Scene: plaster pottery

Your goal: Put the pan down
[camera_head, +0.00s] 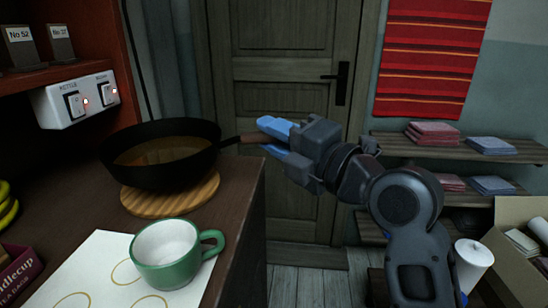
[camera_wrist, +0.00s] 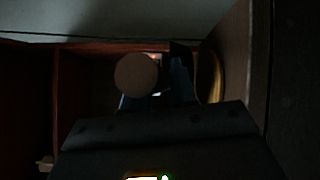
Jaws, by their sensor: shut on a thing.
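A dark round pan (camera_head: 165,172) with brown liquid in it is at the left in the head view, over a round wooden trivet (camera_head: 185,200). Its brown handle points right. My gripper (camera_head: 271,138), with blue fingers, is shut on the handle from the right. In the wrist view, the round end of the handle (camera_wrist: 136,74) shows between the blue fingers. The pan hides the back of the trivet. I cannot tell whether the pan touches the trivet or hangs just above it.
A green mug (camera_head: 168,262) stands on a white ringed sheet (camera_head: 92,278) in front of the trivet. A switch box (camera_head: 82,98) is at the left, with bananas (camera_head: 6,208) below. The dark counter's (camera_head: 240,205) right edge lies under the handle. A door (camera_head: 287,100) stands behind.

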